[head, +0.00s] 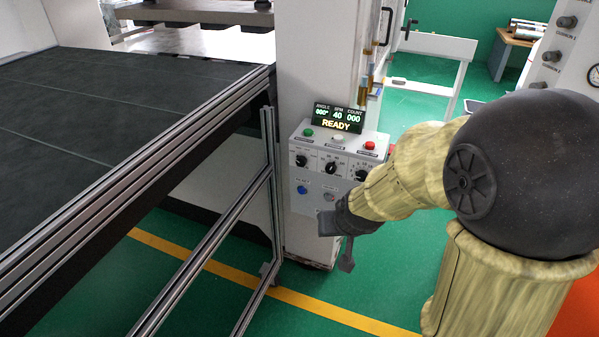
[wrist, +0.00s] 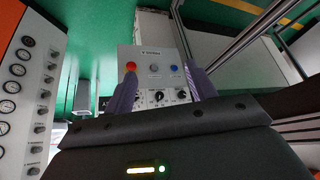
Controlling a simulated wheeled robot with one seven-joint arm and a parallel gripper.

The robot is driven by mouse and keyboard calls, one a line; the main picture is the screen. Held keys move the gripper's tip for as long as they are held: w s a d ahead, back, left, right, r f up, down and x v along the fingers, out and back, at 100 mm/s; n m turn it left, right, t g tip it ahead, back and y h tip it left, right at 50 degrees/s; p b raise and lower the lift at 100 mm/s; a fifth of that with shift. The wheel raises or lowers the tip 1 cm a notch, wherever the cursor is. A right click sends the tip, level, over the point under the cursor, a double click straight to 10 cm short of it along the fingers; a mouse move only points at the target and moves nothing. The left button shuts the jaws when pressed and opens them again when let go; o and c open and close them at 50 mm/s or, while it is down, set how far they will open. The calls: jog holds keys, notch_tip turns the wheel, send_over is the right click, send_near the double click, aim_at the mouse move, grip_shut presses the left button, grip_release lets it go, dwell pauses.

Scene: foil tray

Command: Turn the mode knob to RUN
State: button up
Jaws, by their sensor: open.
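The grey control panel (head: 323,183) stands below a lit display (head: 338,118) that reads READY. Its front has a left knob (head: 302,160), a middle knob (head: 331,168) and a right knob (head: 361,175), all black. Their labels are too small to read, so I cannot tell which is the mode knob. My gripper (head: 336,243) is open and empty, low in front of the panel. In the wrist view the panel (wrist: 143,52) appears inverted between the fingers (wrist: 160,70), with a knob (wrist: 157,96) partly above the gripper body. I see no knob between the fingertips.
Green (head: 308,132), white and red buttons line the panel top; a blue button (head: 302,190) sits below the knobs. A red button (wrist: 131,66) shows by the left finger. A metal-framed dark table (head: 120,100) stands left. Green floor lies open below.

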aim_at(300, 163)
jog(key=w+a+f+t+b, duration=0.2)
jog(key=w+a+t+b, duration=0.25)
jog(key=w, duration=0.55)
jog(key=w+a+f+t+b, duration=0.3)
jog(key=w+a+b, duration=0.3)
jog(key=w, duration=0.3)
jog(key=w+a+f+m+t+h+b, duration=0.2)
jog(key=w+a+f+m+h+b, duration=0.1)
jog(key=a+f+m+h+b, duration=0.1)
notch_tip(300, 163, down, 2)
jog(key=m+h+b, duration=0.1)
jog(key=h+b, duration=0.2)
jog(key=h, duration=0.1)
jog(key=shift+w+t+b, duration=0.2)
jog(key=shift+t+b, duration=0.15)
jog(key=shift+w+d, duration=0.1)
jog(key=x, duration=1.7)
jog(key=shift+w+d, duration=0.1)
jog(key=c, duration=1)
